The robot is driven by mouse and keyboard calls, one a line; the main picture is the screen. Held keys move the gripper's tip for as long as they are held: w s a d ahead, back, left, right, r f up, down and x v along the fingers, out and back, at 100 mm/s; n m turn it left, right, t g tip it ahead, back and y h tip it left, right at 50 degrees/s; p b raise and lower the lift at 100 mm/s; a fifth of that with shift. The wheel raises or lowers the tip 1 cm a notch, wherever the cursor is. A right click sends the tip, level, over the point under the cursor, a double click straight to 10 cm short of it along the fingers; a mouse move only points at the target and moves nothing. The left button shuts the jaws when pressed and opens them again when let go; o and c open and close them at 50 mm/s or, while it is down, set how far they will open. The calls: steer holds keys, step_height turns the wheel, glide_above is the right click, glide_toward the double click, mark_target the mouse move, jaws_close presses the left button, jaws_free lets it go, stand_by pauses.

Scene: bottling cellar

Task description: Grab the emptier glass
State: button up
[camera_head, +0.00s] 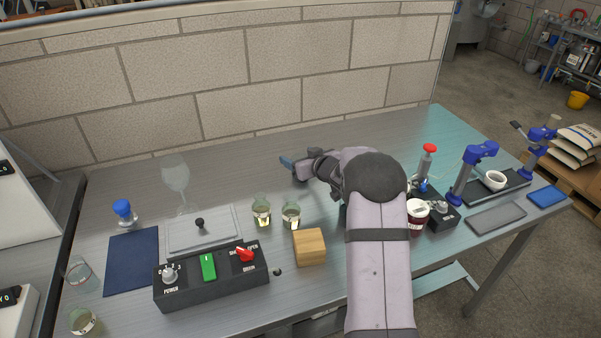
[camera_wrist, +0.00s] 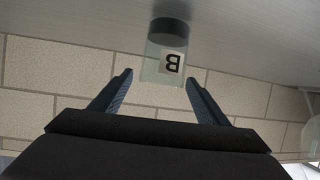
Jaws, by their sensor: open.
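Two small clear glasses with pale labels, a left one (camera_head: 262,211) and a right one (camera_head: 291,215), stand close together on the metal table. Both show greenish tints; I cannot clearly compare their levels in the head view. My gripper (camera_head: 285,162) is behind them, pointing left, its jaws apart and empty. The wrist view is upside down. There, a glass labelled B (camera_wrist: 172,63) shows beyond and between my open fingers (camera_wrist: 158,78), with a dark band near its base. I cannot tell which glass in the head view it is.
A wooden block (camera_head: 310,247) and a control box (camera_head: 210,276) stand in front of the glasses. A tall wine glass (camera_head: 175,172) is at the back left. Two more glasses (camera_head: 80,274) (camera_head: 82,321) stand front left. A labelled cup (camera_head: 417,216) is right of my arm.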

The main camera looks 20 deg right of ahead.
steer(key=shift+f, duration=0.9)
steer(key=shift+x, duration=1.55)
steer(key=shift+f, duration=0.1)
steer(key=shift+c, duration=0.4)
steer(key=c, duration=1.1)
steer(key=shift+r+p, duration=1.05)
steer(key=shift+r, duration=3.95)
